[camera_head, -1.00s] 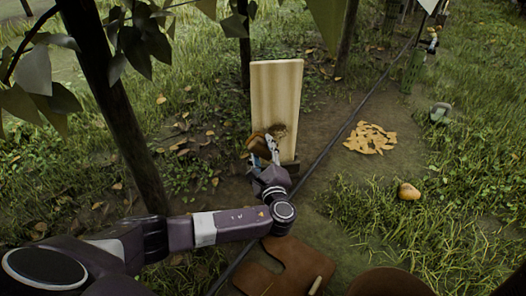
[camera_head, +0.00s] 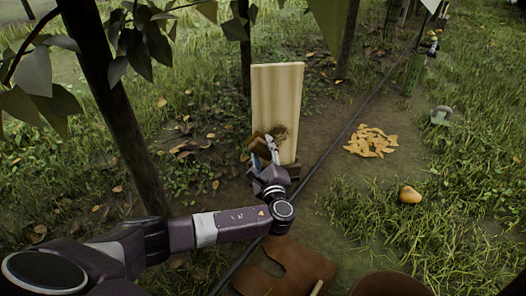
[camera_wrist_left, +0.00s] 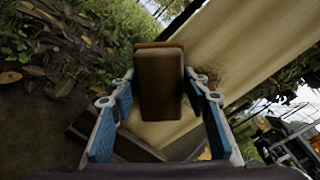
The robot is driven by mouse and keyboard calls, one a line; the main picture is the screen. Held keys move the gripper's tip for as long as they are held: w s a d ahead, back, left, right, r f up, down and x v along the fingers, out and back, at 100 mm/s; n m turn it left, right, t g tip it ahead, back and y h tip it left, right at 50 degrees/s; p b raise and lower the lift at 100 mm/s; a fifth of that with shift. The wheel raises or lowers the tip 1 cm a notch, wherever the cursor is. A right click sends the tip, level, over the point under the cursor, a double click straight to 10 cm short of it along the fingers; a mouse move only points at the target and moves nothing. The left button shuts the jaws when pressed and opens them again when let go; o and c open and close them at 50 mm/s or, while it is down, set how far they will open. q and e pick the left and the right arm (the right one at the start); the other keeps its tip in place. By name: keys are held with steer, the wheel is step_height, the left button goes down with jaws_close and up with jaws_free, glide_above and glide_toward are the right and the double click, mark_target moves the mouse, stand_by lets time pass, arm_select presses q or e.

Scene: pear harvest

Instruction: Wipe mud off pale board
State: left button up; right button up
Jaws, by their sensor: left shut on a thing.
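The pale board (camera_head: 276,90) stands upright on a dark foot in the middle of the head view. It also shows slanted in the left wrist view (camera_wrist_left: 240,40). A brown mud patch (camera_head: 279,132) lies on its lower face and shows beside the block in the wrist view (camera_wrist_left: 212,74). My left gripper (camera_head: 267,148) is shut on a brown block (camera_wrist_left: 160,85), a brush or sponge by its look. The block is at the board's lower left, left of the mud. I cannot tell whether it touches the board. My right gripper is out of view.
A dark hose or pole (camera_head: 340,135) runs diagonally past the board's right side. A pile of orange leaves (camera_head: 371,141) and a pear (camera_head: 409,194) lie to the right. A brown leather-like piece (camera_head: 290,268) lies in front. A tree trunk (camera_head: 115,110) stands left.

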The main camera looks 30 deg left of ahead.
mark_target(283, 133)
arm_select(q)
steer(key=shift+w+a, duration=0.4)
steer(key=shift+w, duration=0.15)
steer(key=shift+w+d+b, duration=0.35)
steer(key=shift+w+d, duration=0.25)
steer(key=shift+d, duration=0.3)
steer(key=shift+w+d, duration=1.5)
steer(key=shift+d, duration=0.3)
steer(key=shift+w+d, duration=1.5)
steer(key=shift+d, duration=0.3)
steer(key=shift+w+r+p, duration=0.15)
steer(key=shift+r+p, duration=0.8)
steer(key=shift+r, duration=0.15)
steer(key=shift+s+a+r+p, duration=0.1)
steer(key=shift+s+a+p, duration=0.4)
steer(key=shift+a+p, duration=0.35)
steer(key=shift+s+a+p, duration=0.65)
steer(key=shift+a+p, duration=0.15)
steer(key=shift+a, duration=0.15)
